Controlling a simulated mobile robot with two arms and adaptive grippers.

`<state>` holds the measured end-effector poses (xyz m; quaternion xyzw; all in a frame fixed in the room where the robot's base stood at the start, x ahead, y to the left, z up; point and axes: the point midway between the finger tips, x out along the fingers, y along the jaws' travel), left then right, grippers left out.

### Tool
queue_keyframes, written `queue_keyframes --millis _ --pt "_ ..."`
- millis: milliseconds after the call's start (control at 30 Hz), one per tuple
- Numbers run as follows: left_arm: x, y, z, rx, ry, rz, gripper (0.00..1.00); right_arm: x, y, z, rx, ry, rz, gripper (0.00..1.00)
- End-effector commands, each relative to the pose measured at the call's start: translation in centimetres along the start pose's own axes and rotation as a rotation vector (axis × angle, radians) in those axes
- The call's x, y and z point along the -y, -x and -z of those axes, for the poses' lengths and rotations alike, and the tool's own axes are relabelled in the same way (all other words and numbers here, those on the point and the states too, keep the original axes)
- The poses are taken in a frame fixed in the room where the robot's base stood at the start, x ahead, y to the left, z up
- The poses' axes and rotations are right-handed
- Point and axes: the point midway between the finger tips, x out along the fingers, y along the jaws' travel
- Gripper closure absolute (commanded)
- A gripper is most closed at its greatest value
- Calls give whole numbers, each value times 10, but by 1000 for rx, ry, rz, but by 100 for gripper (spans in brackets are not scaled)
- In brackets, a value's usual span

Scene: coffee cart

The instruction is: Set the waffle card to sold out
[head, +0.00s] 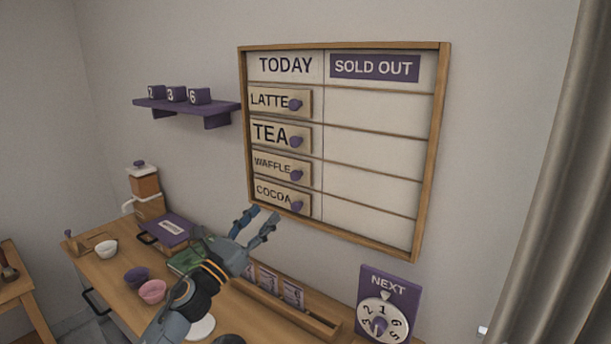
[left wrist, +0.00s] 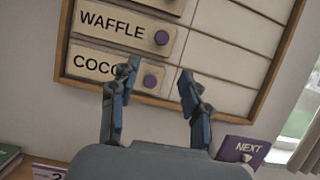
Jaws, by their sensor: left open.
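The waffle card (head: 279,167) is a light wooden plate with a purple knob, in the third row of the TODAY column of the wall board (head: 431,150). It also shows in the left wrist view (left wrist: 112,27), above the cocoa card (left wrist: 90,66). The SOLD OUT column (head: 374,150) on the right is empty in all its rows. My left gripper (head: 256,221) is open and empty, below the board's lower left part. In the left wrist view its fingers (left wrist: 155,85) stand apart, one overlapping the cocoa card's lettering. My right gripper is not in view.
The latte card (head: 270,101) and tea card (head: 271,133) sit above the waffle card. A purple NEXT dial sign (head: 389,285) stands at right. A wooden rack (head: 285,309) with cards, bowls (head: 152,291) and a purple box (head: 176,226) are on the counter.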

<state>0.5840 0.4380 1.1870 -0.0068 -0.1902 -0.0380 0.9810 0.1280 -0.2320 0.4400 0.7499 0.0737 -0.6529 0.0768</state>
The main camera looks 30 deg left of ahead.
Motion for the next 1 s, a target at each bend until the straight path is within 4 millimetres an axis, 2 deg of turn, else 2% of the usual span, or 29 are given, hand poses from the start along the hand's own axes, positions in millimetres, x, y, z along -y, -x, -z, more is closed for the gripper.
queue_keyframes --millis 167,300,367,467,700,833,1000 --pt "0 -21 -5 3 -3 2 53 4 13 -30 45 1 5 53" --pt "0 -49 -6 4 0 -1 53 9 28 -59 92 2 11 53" --pt "0 -62 -6 3 1 -1 53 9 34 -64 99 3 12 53" --pt "0 -83 -6 4 3 -1 53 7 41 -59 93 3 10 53" --pt "0 -121 -4 3 3 -1 53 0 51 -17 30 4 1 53" --pt "0 -132 -2 1 3 -1 53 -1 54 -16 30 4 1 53" --pt "1 -136 0 1 2 0 53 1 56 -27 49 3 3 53"
